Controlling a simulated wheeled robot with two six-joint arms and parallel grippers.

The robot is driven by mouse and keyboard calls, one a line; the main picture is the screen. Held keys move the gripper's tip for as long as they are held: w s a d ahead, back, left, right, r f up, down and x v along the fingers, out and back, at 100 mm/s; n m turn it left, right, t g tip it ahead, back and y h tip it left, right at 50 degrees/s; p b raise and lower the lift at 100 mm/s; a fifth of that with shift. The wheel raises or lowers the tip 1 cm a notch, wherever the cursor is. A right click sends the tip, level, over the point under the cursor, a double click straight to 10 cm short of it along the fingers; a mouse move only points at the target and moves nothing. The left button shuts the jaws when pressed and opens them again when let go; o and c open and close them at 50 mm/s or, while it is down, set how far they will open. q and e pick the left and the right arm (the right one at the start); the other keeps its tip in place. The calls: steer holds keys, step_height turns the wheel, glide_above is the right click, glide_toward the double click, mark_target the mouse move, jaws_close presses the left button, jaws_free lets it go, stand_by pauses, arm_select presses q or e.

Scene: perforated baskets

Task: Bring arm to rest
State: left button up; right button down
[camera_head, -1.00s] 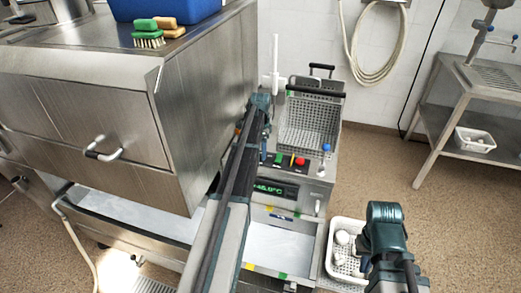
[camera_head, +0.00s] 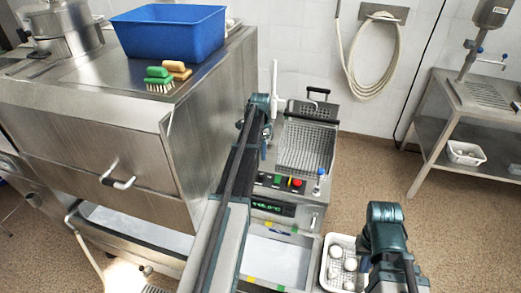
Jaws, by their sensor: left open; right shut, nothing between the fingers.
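My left arm reaches up the middle of the head view. Its teal joint (camera_head: 260,102) is beside the left edge of the fryer with the perforated basket (camera_head: 307,145). My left gripper (camera_head: 264,148) is open, close to the fryer's left side, and its fingers are mostly hidden by the arm. My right arm (camera_head: 386,235) is folded at the lower right, with its teal joint uppermost. The fingers of my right gripper do not show. Nothing is seen held.
A white perforated basket (camera_head: 327,268) with several white round items is beside my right arm. The fryer's control panel (camera_head: 285,183) is near my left arm. A steel cabinet (camera_head: 190,140) bears a blue bin (camera_head: 170,35) and brushes (camera_head: 158,78). Floor (camera_head: 450,235) is clear at the right.

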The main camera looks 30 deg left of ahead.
arm_select(q)
steer(key=shift+r, duration=0.1)
stand_by(0.4)
steer(key=s+d+n, duration=0.1)
steer(key=s+d, duration=0.8)
steer(key=d, duration=0.3)
steer(key=s+d+n, duration=0.1)
steer(key=s+d, duration=0.8)
steer(key=d, duration=0.3)
steer(key=s+d+n+y, duration=0.1)
steer(key=s+d+n, duration=0.1)
steer(key=s+d, duration=0.7)
steer(key=d, duration=0.4)
steer(key=shift+s, duration=0.35)
steer(key=shift+d, duration=0.1)
